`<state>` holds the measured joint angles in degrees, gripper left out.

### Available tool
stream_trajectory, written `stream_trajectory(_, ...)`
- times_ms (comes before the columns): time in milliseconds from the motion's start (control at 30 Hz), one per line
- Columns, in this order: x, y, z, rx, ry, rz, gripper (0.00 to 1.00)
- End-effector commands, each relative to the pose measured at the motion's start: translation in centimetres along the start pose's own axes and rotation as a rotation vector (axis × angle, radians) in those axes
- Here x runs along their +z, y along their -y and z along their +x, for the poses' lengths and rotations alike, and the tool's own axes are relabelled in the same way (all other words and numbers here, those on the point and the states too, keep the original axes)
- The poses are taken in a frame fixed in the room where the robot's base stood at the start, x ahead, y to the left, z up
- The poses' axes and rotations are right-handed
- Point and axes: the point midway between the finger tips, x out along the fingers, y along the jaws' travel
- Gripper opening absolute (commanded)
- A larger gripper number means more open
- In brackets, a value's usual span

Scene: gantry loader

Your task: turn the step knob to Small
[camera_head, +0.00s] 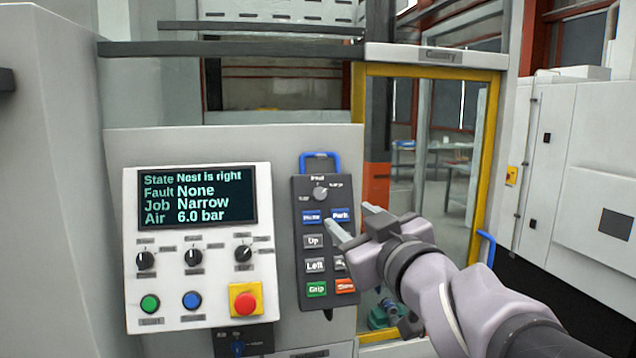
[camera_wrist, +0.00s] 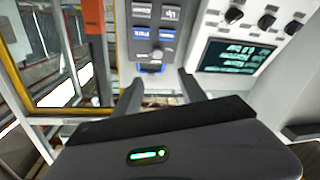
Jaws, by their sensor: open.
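A grey hand pendant (camera_head: 327,240) hangs on the machine front. Near its top is a small grey knob (camera_head: 320,194) with small labels around it, too blurred to read for sure; I cannot tell its setting. The knob also shows in the wrist view (camera_wrist: 157,54), where the pendant is upside down. My gripper (camera_head: 350,221) is open and empty, in front of the pendant's right edge and lower than the knob. In the wrist view the knob lies beyond and between the two fingers (camera_wrist: 158,84), apart from them.
Below the knob are several buttons, partly hidden by my gripper. A blue handle (camera_head: 320,158) tops the pendant. Left is a white panel (camera_head: 200,290) with a screen reading Job Narrow, three black knobs and a red emergency button (camera_head: 245,300). A yellow-framed door (camera_head: 490,130) stands right.

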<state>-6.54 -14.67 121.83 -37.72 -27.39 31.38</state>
Motion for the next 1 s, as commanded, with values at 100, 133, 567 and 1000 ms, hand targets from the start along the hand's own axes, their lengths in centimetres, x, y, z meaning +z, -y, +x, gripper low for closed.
stream_trajectory(100,0.7,0.2,3.0,-0.002,0.003,0.003,0.49)
stream_trajectory(133,0.7,0.2,4.0,-0.001,0.003,0.003,0.49)
stream_trajectory(567,0.4,0.0,15.0,0.002,0.004,0.002,0.49)
stream_trajectory(1000,0.4,0.0,16.2,0.004,0.004,0.003,0.45)
